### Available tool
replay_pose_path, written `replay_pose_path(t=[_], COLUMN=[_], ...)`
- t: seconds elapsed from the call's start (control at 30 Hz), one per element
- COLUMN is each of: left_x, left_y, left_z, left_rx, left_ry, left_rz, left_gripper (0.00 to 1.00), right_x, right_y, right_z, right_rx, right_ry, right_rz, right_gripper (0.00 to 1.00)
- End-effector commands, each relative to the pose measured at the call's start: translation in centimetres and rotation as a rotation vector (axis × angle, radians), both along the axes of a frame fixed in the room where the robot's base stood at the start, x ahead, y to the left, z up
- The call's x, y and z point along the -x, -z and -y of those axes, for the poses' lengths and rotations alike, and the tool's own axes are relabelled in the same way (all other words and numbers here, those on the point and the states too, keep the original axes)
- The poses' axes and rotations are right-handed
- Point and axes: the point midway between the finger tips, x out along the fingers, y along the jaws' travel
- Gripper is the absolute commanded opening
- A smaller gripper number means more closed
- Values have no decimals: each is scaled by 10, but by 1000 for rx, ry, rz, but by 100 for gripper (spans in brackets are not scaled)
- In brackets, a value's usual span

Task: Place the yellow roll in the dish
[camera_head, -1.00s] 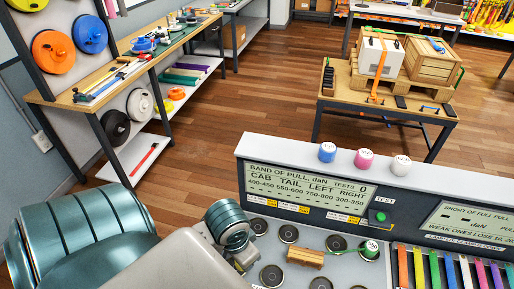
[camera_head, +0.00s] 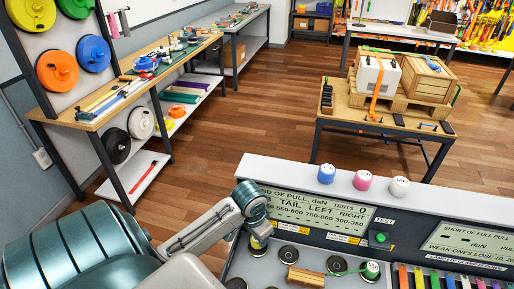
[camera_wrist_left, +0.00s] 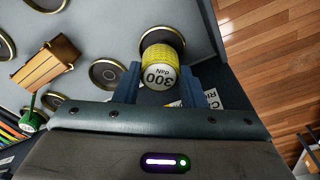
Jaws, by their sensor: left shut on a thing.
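The yellow roll (camera_wrist_left: 158,60), with a white end marked 300 daN, is between the two blue fingers of my left gripper (camera_wrist_left: 160,88) in the wrist view. In the head view my left gripper (camera_head: 257,222) points down at the console's left end, and a bit of the yellow roll (camera_head: 257,243) shows under it. A round dark dish with a pale rim (camera_wrist_left: 177,36) lies right behind the roll, partly hidden by it. I cannot tell whether the roll touches this dish. My right gripper is out of view.
Several similar dishes (camera_head: 288,254) fill the console panel. A green roll (camera_head: 371,270) has a strap toward a wooden block (camera_head: 306,277). Blue (camera_head: 326,173), pink (camera_head: 362,180) and white (camera_head: 400,187) rolls stand on the console's top ledge. A display (camera_head: 315,212) rises behind the dishes.

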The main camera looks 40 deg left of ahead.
Motion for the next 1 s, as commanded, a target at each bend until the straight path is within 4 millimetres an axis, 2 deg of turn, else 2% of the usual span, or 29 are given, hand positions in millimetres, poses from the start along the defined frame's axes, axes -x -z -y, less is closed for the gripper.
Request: replay_pose_path(t=[0.17, 0.23, 0.63, 0.67, 0.73, 1.0], left_x=[2, -1, -3, -3, -3, -3], left_y=[27, 28, 36, 36, 35, 35], left_z=[1, -1, -1, -2, -2, -2], left_rx=[3, 1, 1, 0, 0, 0], left_ry=[-3, -1, 0, 0, 0, 0], left_rz=[-6, -3, -2, -1, -1, -1], left_gripper=[14, 14, 14, 43, 56, 59], right_x=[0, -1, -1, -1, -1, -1], right_y=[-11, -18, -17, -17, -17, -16], right_z=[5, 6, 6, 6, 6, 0], right_rx=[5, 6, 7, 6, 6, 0], right_ry=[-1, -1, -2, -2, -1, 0], right_rz=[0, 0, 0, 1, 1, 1], right_gripper=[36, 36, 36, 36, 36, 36])
